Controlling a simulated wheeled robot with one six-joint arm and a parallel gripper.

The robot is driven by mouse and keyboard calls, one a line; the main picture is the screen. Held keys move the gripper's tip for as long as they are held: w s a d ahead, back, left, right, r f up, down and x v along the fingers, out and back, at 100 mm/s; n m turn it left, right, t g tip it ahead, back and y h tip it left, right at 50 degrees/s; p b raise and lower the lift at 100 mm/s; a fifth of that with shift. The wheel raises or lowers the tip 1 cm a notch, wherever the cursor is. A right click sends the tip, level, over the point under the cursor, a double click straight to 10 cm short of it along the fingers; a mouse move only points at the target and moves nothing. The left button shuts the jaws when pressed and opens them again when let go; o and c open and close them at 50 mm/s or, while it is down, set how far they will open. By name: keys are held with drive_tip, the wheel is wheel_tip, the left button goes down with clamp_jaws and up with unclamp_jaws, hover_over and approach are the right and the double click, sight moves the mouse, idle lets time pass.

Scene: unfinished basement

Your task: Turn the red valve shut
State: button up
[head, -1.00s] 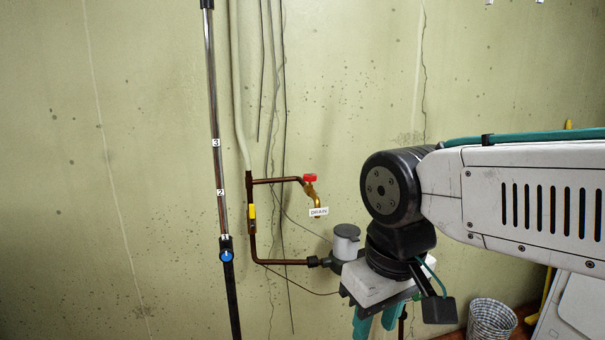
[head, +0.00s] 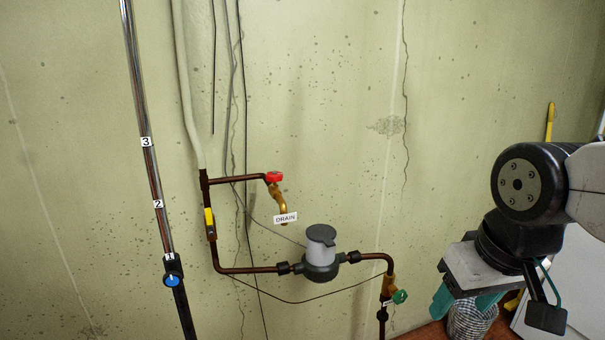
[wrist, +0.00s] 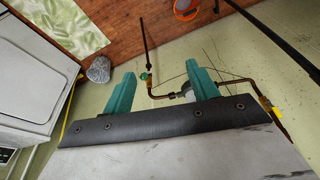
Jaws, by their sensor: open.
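The red valve (head: 274,177) is a small red handle on a brass drain tap, at the end of a short copper branch on the wall pipe. A white "DRAIN" label (head: 286,218) hangs at the tap's spout. My gripper (head: 466,303) is at the lower right in the head view, well to the right of the valve and apart from it. In the wrist view its two teal fingers (wrist: 162,88) are spread with nothing between them. I cannot make out the red valve in the wrist view.
A grey meter (head: 321,250) sits on the pipe, with a green valve (head: 399,296) to its right. A chrome pole with numbers (head: 147,160) stands left. A basket (head: 470,322) and a white appliance (wrist: 32,85) are near my arm. Thin cables hang on the wall.

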drive_tip(key=w+a+n+t+y, duration=0.1)
drive_tip(key=w+a+t, duration=0.3)
drive_tip(key=w, duration=0.8)
drive_tip(key=n+t+y, duration=0.2)
drive_tip(key=t+y, duration=0.2)
drive_tip(key=t, duration=0.6)
approach(277, 179)
drive_tip(key=x, duration=0.4)
drive_tip(key=shift+w, duration=0.35)
drive_tip(key=x, duration=0.7)
drive_tip(key=shift+w+a, duration=0.15)
drive_tip(key=shift+a, duration=0.05)
drive_tip(key=c, duration=1)
